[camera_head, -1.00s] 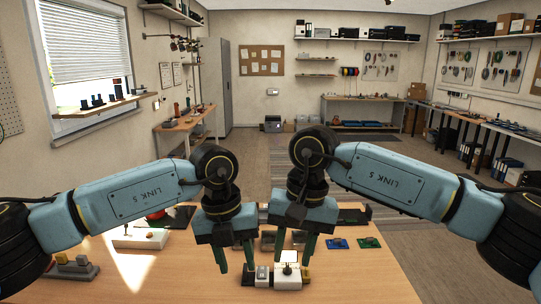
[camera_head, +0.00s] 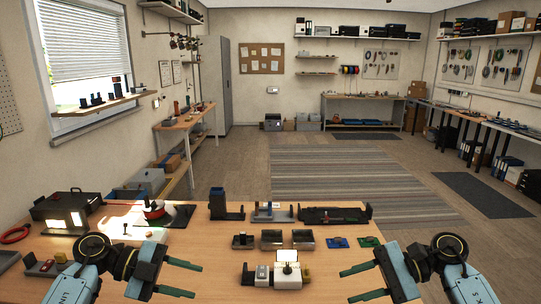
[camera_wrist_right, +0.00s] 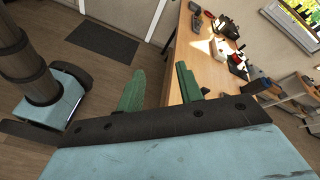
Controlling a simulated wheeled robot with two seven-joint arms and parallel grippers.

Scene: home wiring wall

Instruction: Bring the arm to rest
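My left gripper (camera_head: 197,280) is low over the left front of the wooden table (camera_head: 200,255). Its two green fingers are apart with nothing between them, and they point right. My right gripper (camera_head: 343,286) is low at the right front of the table. Its green fingers are also apart and empty, and point left. In the right wrist view the right gripper (camera_wrist_right: 161,70) shows a gap between its fingers, with floor and the table edge beyond. A white device (camera_head: 288,276) stands on the table between the grippers, touching neither.
Small grey trays (camera_head: 272,239), a blue board (camera_head: 338,243) and a green board (camera_head: 369,241) lie mid-table. A black tray (camera_head: 334,215), a red spool (camera_head: 154,210) and a black case with lit panels (camera_head: 66,208) are at the back.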

